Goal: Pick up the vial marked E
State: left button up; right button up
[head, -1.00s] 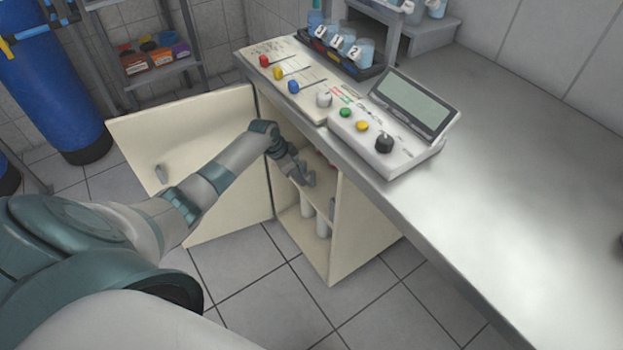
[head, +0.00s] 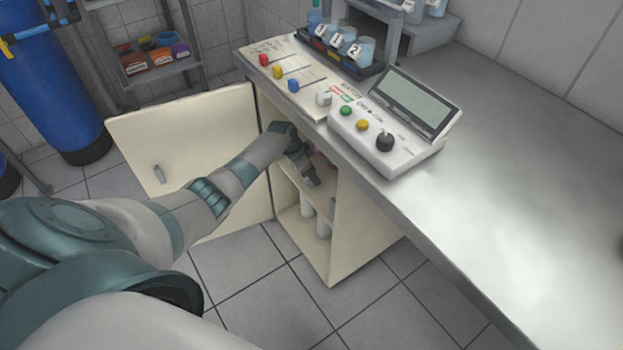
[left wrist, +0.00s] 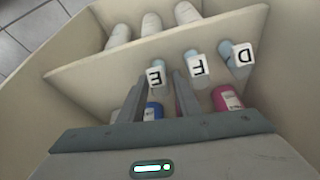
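The vial marked E (left wrist: 156,76) stands on the upper shelf of the open cabinet, with a white label facing the left wrist camera. My left gripper (head: 312,180) is inside the cabinet in the head view. In the left wrist view its two fingers (left wrist: 159,80) are apart, with vial E between or just beyond their tips. I cannot tell whether they touch it. The vial marked F (left wrist: 197,66) stands just right of the right finger, and the vial marked D (left wrist: 240,56) is further right. My right gripper is not in view.
Bottles with blue (left wrist: 153,111) and pink (left wrist: 227,98) parts are close to the fingers. White cylinders (left wrist: 152,24) stand on the lower level. The shelf (left wrist: 85,77), cabinet door (head: 190,150) and metal counter (head: 510,190) bound the space.

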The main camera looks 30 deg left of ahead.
jog(key=shift+s+f, duration=0.1)
pick_arm(q)
grip_shut()
pick_arm(e)
jog(key=shift+f, duration=0.1)
pick_arm(q)
jog(key=shift+r, duration=0.15)
